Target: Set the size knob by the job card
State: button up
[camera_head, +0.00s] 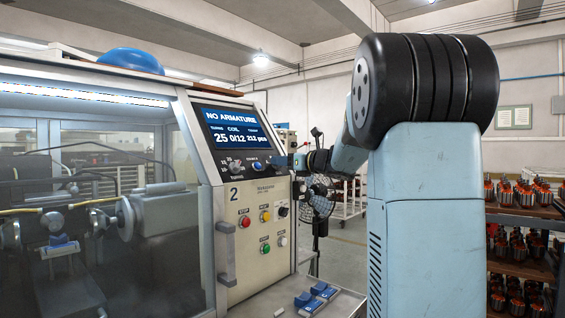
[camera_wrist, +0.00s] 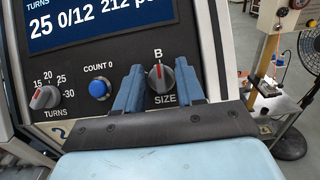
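The grey size knob (camera_wrist: 160,79) is on the winding machine's panel in the wrist view, above the word SIZE. Its red pointer points straight up at the letter B; other size letters are not visible. My gripper (camera_wrist: 159,84) is open, with one blue finger on each side of the knob. Small gaps seem to show between fingers and knob; contact is unclear. In the head view my gripper (camera_head: 290,161) is at the panel's right edge and hides the size knob. I cannot make out a job card.
The turns knob (camera_wrist: 45,97) and blue count button (camera_wrist: 99,89) are left of the size knob. The screen (camera_head: 236,130) reads NO ARMATURE, 25, 0/12. Coloured push buttons (camera_head: 265,216) are below. A fan (camera_head: 318,197) stands behind; racks of armatures (camera_head: 520,225) are at right.

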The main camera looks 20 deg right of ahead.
jog(key=shift+w+a, duration=0.1)
jog(key=shift+w, duration=0.1)
jog(key=c, duration=0.7)
jog(key=shift+o, duration=0.2)
jog(key=shift+n+y, duration=0.3)
jog(key=shift+n, duration=0.2)
jog(key=n+g+y, duration=0.1)
jog(key=n, duration=0.2)
jog(key=n+g+y, duration=0.1)
jog(key=n+g, duration=0.1)
jog(key=n, duration=0.1)
jog(key=shift+y, duration=0.4)
jog(key=n+g, duration=0.1)
jog(key=n, duration=0.1)
jog(key=n+g+y, duration=0.1)
jog(key=n, duration=0.1)
jog(key=shift+n+g, duration=0.3)
jog(key=shift+n, duration=0.1)
jog(key=shift+n+g, duration=1.1)
jog(key=shift+n, duration=0.7)
jog(key=shift+f, duration=0.1)
